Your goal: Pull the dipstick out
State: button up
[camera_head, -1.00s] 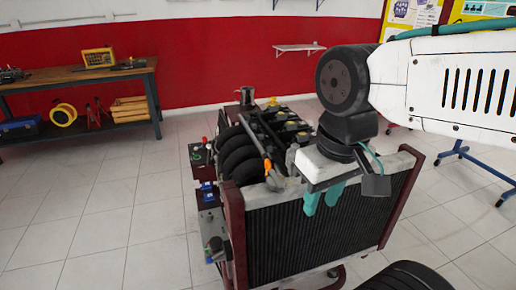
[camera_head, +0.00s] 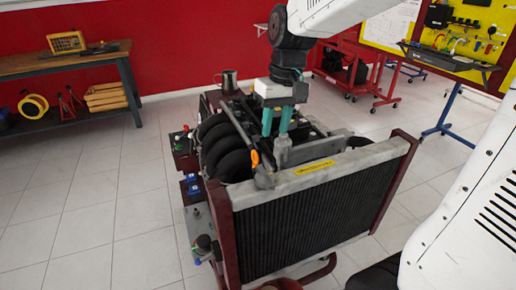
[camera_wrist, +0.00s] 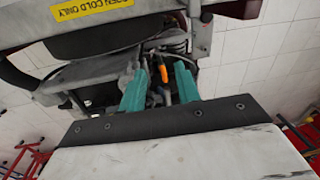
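The dipstick appears to be the small orange handle (camera_head: 254,158) at the front left of the engine, just behind the radiator. In the head view, my gripper (camera_head: 275,133) points down over the engine, with its two teal fingers apart. The orange handle is a little below and left of the fingers there. In the wrist view, the orange handle (camera_wrist: 163,74) shows in the gap between the open fingers (camera_wrist: 155,69), nearer the right one. It looks free of both fingers. The lower part of the dipstick is hidden among engine parts.
The radiator (camera_head: 310,220) with a yellow label (camera_head: 314,167) stands in front of the engine. Black curved intake pipes (camera_head: 222,150) lie left of my gripper. A metal cup (camera_head: 229,82) stands at the back. A workbench (camera_head: 60,67) is at the far left.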

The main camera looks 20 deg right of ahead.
send_near(256, 153)
jog(key=shift+y, duration=0.3)
jog(key=f, duration=0.5)
jog(key=a+f, duration=0.1)
jog(key=f, duration=0.2)
jog(key=shift+f, duration=0.15)
jog(key=shift+d, duration=0.1)
grip_shut()
